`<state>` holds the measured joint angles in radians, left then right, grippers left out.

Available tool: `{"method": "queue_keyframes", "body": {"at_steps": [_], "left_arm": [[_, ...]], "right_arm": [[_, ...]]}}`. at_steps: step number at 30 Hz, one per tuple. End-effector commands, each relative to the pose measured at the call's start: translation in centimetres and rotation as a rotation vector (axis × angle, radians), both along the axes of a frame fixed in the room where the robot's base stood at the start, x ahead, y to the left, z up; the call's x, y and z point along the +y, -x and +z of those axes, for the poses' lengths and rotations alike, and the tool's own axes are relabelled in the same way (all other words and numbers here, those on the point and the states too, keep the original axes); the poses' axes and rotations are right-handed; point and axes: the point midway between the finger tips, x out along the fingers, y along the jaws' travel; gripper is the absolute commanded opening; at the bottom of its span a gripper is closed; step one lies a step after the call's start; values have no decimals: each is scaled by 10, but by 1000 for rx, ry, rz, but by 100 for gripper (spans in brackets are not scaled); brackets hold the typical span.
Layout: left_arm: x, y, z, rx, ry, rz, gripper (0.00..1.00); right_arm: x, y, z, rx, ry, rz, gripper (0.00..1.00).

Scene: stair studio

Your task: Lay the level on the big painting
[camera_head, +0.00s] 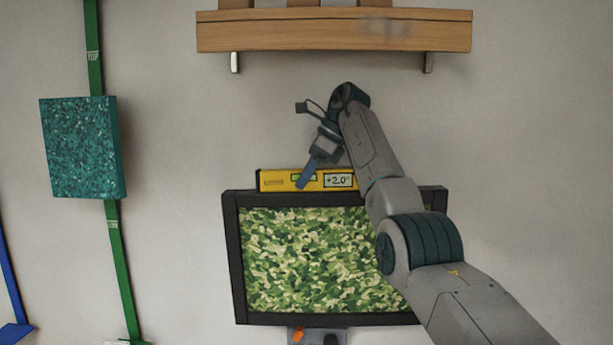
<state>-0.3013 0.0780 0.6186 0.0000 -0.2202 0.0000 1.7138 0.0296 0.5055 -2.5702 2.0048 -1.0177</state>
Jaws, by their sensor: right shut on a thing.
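The level (274,181) is a yellow bar with a green vial window and a small display reading +2.0°. It lies along the top edge of the big painting (300,255), which has a black frame and a green camouflage pattern. I cannot tell whether the level touches the frame or sits just above or in front of it. My right gripper (307,180) comes down from above and is shut on the level near its middle. My right arm hides the painting's right part and its lower right corner. My left gripper is not in view.
A wooden shelf (335,37) on metal brackets is above my right gripper. A teal speckled panel (82,148) hangs at the left over a green strap (121,270). A blue strap (10,275) is at the far left. A small grey holder (317,337) with an orange item is below the painting.

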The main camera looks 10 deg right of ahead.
Motion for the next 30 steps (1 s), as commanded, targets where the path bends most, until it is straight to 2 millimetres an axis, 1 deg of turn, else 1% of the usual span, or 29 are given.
{"method": "queue_keyframes", "body": {"at_steps": [13,14,15,17,18,26,30], "left_arm": [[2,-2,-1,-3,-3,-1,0],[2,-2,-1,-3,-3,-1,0],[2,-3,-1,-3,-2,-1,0],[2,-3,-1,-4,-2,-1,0],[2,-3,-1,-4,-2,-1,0],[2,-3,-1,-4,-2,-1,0],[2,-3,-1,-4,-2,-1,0]], "right_arm": [[0,0,-2,-1,0,-1,0],[0,0,-2,-1,0,-1,26],[0,0,-2,-1,0,-1,34],[0,0,-2,0,0,0,46],[0,0,-2,0,0,0,50],[0,0,-2,0,0,-1,50],[-5,1,7,-1,0,-2,50]]}}
